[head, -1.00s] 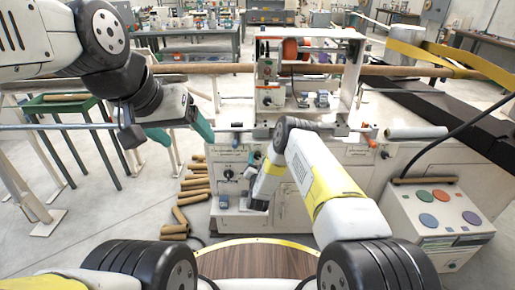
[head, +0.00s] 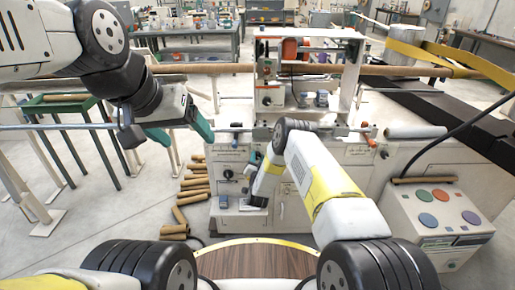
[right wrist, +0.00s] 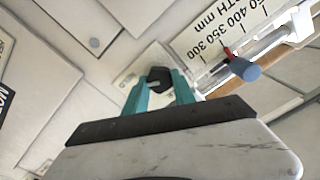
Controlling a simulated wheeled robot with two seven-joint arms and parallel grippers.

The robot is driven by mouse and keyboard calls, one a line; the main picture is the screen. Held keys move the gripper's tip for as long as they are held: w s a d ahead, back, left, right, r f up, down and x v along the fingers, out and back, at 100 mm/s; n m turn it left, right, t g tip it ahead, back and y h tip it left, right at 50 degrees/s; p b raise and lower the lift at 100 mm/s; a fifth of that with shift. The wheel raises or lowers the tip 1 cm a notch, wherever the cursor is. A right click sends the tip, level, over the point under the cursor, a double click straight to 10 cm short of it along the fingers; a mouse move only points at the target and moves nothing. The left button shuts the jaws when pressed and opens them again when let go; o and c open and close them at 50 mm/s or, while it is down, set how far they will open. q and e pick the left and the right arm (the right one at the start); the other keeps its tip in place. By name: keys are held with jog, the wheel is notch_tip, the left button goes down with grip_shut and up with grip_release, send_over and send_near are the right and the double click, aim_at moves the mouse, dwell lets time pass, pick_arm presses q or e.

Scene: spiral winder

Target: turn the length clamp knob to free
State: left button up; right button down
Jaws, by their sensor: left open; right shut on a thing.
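The length clamp knob (right wrist: 160,76) is a small dark knob on a pale panel plate, in the middle of the right wrist view. My right gripper (right wrist: 161,90) has its teal fingers on either side of the knob and is shut on it. The fingers hide part of the knob's sides. In the head view my right forearm and wrist hide the knob. My left gripper (head: 180,127) is open and empty, in the air left of the white winder machine (head: 330,185).
A length scale in mm (right wrist: 222,38) lies beside the knob, with a red pointer and a blue-ended rod (right wrist: 244,69) close to the right finger. Cardboard tubes (head: 195,180) lie on the floor left of the machine. A button console (head: 440,215) stands at right.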

jog(key=n, duration=0.5)
jog(key=shift+a+n, duration=0.15)
jog(key=shift+n, duration=0.15)
jog(key=n, duration=0.6)
jog(key=shift+f+n, duration=0.1)
jog(key=shift+n, duration=0.2)
jog(key=n, duration=1.1)
jog(key=shift+a+f+n, duration=0.1)
jog(key=shift+f+n, duration=0.05)
jog(key=shift+n, duration=0.15)
jog(key=c, duration=1)
grip_release()
jog(key=shift+c, duration=0.2)
